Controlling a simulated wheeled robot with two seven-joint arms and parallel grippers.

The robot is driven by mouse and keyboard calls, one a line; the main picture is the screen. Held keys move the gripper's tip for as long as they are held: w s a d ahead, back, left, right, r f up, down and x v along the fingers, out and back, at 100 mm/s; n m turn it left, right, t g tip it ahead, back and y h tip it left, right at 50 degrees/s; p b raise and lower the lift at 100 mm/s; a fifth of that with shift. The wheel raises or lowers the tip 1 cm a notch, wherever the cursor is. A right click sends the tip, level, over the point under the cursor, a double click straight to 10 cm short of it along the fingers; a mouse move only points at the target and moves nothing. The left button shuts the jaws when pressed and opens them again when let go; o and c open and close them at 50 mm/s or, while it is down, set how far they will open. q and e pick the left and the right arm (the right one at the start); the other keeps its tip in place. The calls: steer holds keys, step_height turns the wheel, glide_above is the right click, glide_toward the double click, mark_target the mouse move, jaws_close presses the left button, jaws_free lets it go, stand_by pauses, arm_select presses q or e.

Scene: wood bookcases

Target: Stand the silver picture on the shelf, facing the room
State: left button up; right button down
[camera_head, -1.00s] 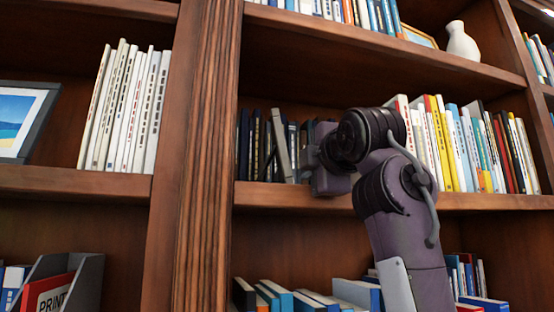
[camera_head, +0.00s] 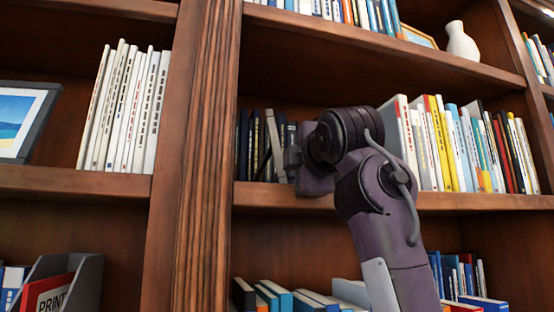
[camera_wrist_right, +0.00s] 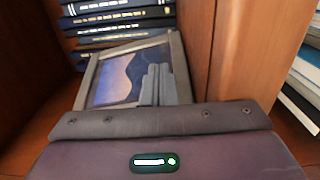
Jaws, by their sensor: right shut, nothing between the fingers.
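The silver picture (camera_head: 273,145) stands on the middle shelf (camera_head: 265,195) beside dark books. In the head view it shows nearly edge-on as a narrow grey strip, its top leaning left. In the right wrist view its silver frame and dark blue image (camera_wrist_right: 118,77) show, with part covered by my fingers. My right gripper (camera_head: 289,160) is just right of it, on its image side. Its fingers (camera_wrist_right: 158,84) are together and empty, in front of the picture; I cannot tell whether they touch it. My left gripper is out of view.
Dark books (camera_head: 248,145) stand left of the picture. White, yellow and other books (camera_head: 450,145) fill the shelf to the right. A wood post (camera_head: 200,150) bounds the bay at left. A framed beach picture (camera_head: 18,120) stands in the neighbouring bay.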

mark_target(258, 176)
steer(key=shift+a, duration=0.5)
steer(key=shift+s+a, duration=0.25)
steer(key=shift+a, duration=1.3)
steer(key=shift+s+a, duration=0.2)
steer(key=shift+a, duration=1.3)
steer(key=shift+w+d+b, duration=0.15)
steer(key=shift+d+b, duration=0.15)
steer(key=shift+d, duration=0.35)
